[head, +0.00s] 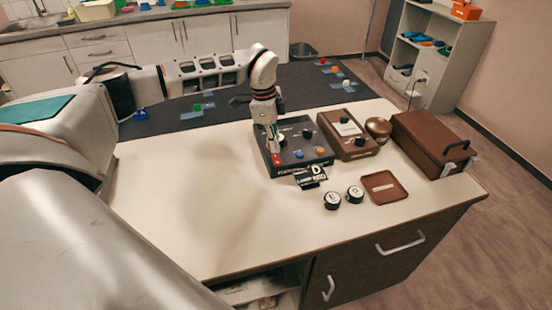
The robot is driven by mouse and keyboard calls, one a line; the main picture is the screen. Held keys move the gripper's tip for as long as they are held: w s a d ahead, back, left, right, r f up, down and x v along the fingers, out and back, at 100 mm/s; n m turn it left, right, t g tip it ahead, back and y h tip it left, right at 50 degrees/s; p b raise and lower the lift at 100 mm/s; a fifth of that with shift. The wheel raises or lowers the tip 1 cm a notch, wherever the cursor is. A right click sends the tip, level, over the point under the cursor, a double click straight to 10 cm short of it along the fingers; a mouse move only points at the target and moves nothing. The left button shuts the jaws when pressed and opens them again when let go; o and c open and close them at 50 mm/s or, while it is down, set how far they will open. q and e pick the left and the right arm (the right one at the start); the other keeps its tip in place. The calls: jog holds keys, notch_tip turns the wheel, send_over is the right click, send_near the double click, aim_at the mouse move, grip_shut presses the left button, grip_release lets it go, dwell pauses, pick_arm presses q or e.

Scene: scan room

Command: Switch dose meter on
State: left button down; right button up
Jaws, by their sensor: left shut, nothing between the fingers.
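A brown instrument box (357,151) with a pale meter face (348,128) and a dark knob (360,142) stands on the cream worktop; it looks like the dose meter. Left of it is a black control box (318,160) with knobs, an orange button and a dark blue one. My left gripper (275,158) points down over the left part of the black box, shut and empty. Red shows at its tip; I cannot tell whether it touches the box. The gripper hides part of the box. I cannot read any switch position. My right gripper is not in view.
A small black sign (311,177), two round black-rimmed pieces (332,201) and a brown tray (384,187) lie in front. The worktop's front left is clear.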

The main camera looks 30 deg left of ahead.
aim_at(275, 156)
pick_arm(q)
jog(key=shift+f+b, duration=0.55)
jog(key=shift+f, duration=0.5)
dwell(0.9)
jog(key=shift+r, duration=0.15)
notch_tip(275, 156, up, 2)
jog(key=shift+r+p, duration=0.15)
jog(key=shift+p, duration=1.05)
jog(key=shift+r, duration=0.55)
jog(key=shift+r+p, duration=0.55)
jog(key=shift+r, duration=1.15)
jog(key=shift+f, duration=0.1)
